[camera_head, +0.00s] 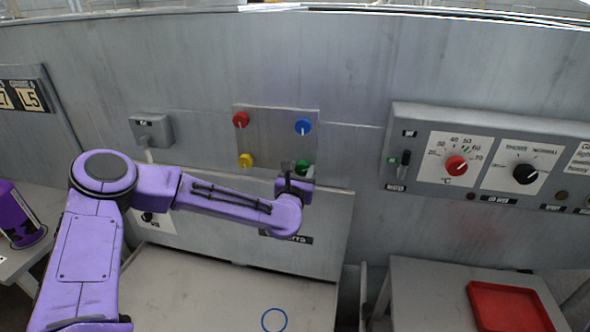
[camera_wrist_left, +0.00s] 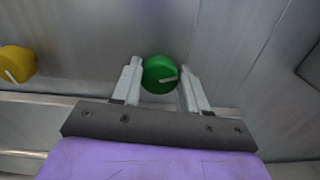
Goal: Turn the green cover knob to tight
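The green cover knob (camera_head: 303,166) is the lower right of the knobs on a grey wall panel (camera_head: 272,137). It is partly hidden by my left gripper (camera_head: 297,180) in the head view. My right gripper is not in view.
A red knob (camera_head: 241,120), a blue knob (camera_head: 303,126) and a yellow knob (camera_head: 246,160) share the panel. A control box (camera_head: 395,150) with dials is at right. A red tray (camera_head: 511,306) lies below it. A blue ring (camera_head: 274,319) lies on the front surface.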

